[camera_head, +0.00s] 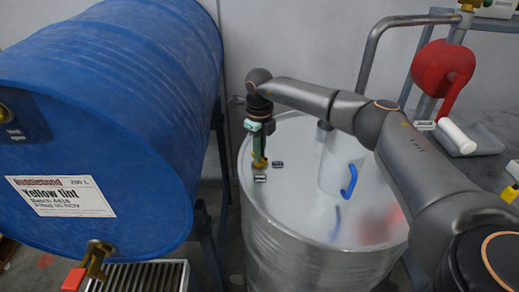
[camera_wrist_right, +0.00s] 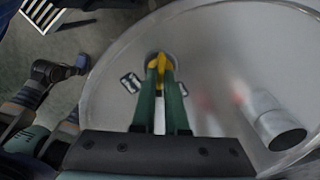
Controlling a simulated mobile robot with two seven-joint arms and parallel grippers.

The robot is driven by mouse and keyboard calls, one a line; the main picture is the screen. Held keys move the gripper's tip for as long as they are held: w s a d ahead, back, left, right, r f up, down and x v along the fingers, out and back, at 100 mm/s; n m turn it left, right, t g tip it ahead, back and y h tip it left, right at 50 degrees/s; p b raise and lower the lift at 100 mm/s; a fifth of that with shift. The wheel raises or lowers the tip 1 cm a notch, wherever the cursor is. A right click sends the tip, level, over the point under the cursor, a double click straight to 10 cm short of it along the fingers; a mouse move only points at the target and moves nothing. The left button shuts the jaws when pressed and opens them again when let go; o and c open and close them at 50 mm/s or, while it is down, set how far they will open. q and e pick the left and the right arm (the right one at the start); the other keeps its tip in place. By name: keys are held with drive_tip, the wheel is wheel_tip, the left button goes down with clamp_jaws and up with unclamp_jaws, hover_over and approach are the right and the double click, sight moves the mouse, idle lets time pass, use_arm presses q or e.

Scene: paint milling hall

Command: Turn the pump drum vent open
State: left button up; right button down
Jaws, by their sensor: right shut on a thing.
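The pump drum (camera_head: 300,222) is a bare steel drum standing upright, right of a blue drum. Its vent (camera_head: 259,165) is a small yellow piece near the left part of the lid. My right gripper (camera_head: 260,157) points down and is shut on the vent. In the right wrist view the green fingers of my right gripper (camera_wrist_right: 158,80) close on the yellow vent (camera_wrist_right: 155,62). Small dark-and-light labels lie on the lid, one on either side of it: one label (camera_head: 278,164) and another label (camera_head: 260,178). The fingers hide part of the vent. My left gripper is not seen.
A blue drum (camera_head: 110,120) lies on a stand at left, with a brass tap (camera_head: 97,260) above a grating (camera_head: 140,277). A red funnel-like thing (camera_head: 440,67) is at back right.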

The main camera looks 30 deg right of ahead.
drive_tip(key=n, duration=0.3)
drive_tip(key=shift+w+r+n, duration=0.1)
drive_tip(key=shift+n, duration=2.2)
drive_tip(key=c, duration=0.9)
unclamp_jaws()
drive_tip(key=shift+c, duration=0.2)
wheel_tip(320, 180, up, 12)
drive_tip(key=shift+r, duration=0.25)
drive_tip(key=shift+f, duration=0.1)
